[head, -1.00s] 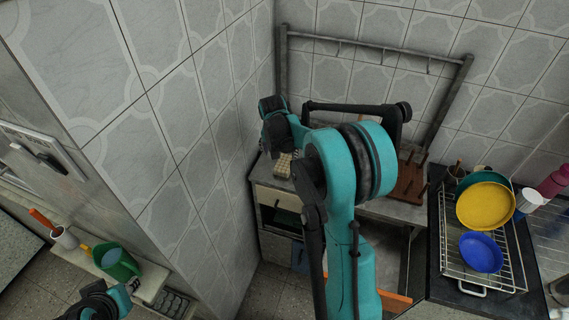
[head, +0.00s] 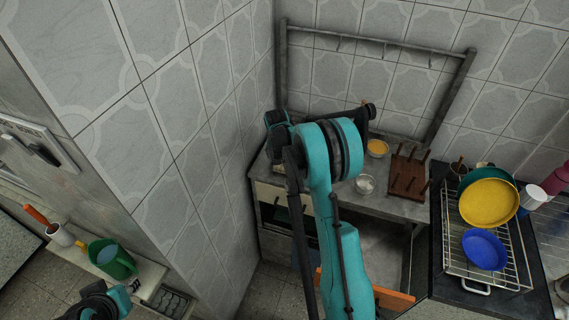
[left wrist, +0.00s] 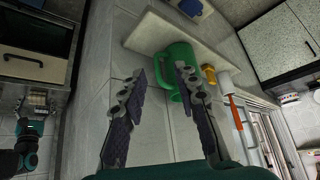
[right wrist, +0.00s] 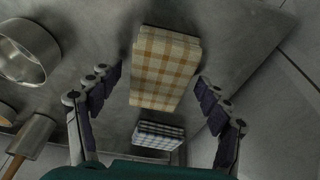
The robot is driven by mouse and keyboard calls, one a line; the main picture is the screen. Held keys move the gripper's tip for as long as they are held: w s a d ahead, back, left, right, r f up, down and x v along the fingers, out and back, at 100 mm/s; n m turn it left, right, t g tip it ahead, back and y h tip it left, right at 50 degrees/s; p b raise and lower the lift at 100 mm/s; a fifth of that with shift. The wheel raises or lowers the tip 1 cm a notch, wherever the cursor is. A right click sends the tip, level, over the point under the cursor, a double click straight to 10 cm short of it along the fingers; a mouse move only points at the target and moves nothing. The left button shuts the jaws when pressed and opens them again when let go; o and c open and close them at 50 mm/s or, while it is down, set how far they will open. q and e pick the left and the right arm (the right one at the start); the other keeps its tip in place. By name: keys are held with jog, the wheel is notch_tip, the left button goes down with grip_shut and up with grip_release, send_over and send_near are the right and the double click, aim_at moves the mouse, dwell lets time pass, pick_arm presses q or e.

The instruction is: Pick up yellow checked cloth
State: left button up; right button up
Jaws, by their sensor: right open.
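The yellow checked cloth (right wrist: 165,68) is a folded pad with a white, tan and yellow check, lying on the grey counter in the right wrist view. My right gripper (right wrist: 158,78) is open, with one finger on each side of the cloth and the cloth ahead between them; I see no grip on it. In the head view my right arm (head: 335,190) hides most or all of the cloth. My left gripper (left wrist: 160,74) is open and empty, apart from the green mug beyond it.
A metal bowl (right wrist: 28,52) is to the left. A green mug (left wrist: 178,68) stands on a shelf.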

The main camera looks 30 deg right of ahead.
aim_at(285, 160)
jog(key=shift+r, duration=0.15)
jog(key=c, duration=1.2)
jog(key=shift+r, duration=0.1)
jog(key=shift+r, duration=0.3)
jog(key=r, duration=0.1)
jog(key=r+p, duration=0.1)
jog(key=r, duration=0.2)
jog(key=shift+s+d+p, duration=0.1)
jog(key=shift+s+p, duration=0.15)
jog(key=shift+p, duration=0.15)
jog(key=s+d+r, duration=0.1)
jog(key=s+r, duration=0.1)
jog(key=s, duration=0.1)
jog(key=s+d+r+p, duration=0.1)
jog(key=s+d+r, duration=0.1)
jog(key=s, duration=0.1)
jog(key=s+d+r+p, duration=0.1)
jog(key=s+d+r, duration=0.1)
jog(key=s, duration=0.2)
jog(key=shift+r, duration=0.1)
